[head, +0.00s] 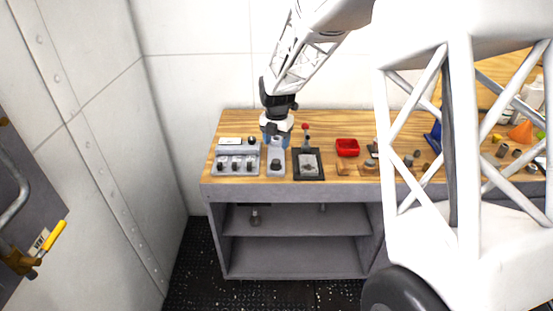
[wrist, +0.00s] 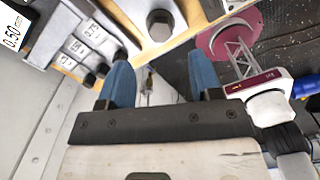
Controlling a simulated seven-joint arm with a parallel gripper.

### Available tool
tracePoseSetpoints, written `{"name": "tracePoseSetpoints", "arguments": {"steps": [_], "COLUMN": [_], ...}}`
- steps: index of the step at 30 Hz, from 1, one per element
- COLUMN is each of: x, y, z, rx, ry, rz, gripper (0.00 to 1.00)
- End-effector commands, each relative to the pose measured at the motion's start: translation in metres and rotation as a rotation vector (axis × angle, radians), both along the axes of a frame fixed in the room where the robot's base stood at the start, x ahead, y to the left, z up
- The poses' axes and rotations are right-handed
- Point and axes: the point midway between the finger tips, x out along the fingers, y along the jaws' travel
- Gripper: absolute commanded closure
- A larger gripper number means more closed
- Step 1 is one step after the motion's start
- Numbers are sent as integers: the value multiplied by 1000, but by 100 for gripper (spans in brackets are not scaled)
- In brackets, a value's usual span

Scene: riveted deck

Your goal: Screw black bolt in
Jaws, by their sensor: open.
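A black hex-headed bolt (head: 275,163) stands on a narrow light-grey block (head: 276,173) near the left end of the wooden bench. A dark hexagonal head, apparently the same bolt (wrist: 160,20), shows at the top of the wrist view. My gripper (head: 276,138) is above the bench, just behind the bolt in the head picture. In the wrist view my gripper (wrist: 158,62) has its two blue fingers spread, with nothing between them. The bolt lies beyond the fingertips, apart from them. I cannot tell how deep it sits in the block.
A grey panel (head: 236,150) with several dark knobs or bolts stands left of the block. A dark tray (head: 308,174) and a red bin (head: 347,147) are to the right. Small loose parts lie farther right on the bench. My white frame covers part of the right side.

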Motion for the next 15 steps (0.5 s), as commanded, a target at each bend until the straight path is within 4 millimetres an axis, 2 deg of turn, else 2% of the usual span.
{"name": "tracePoseSetpoints", "arguments": {"steps": [15], "x": [0], "y": [0], "z": [-5], "rx": [0], "ry": [1], "rz": [2], "gripper": [41]}}
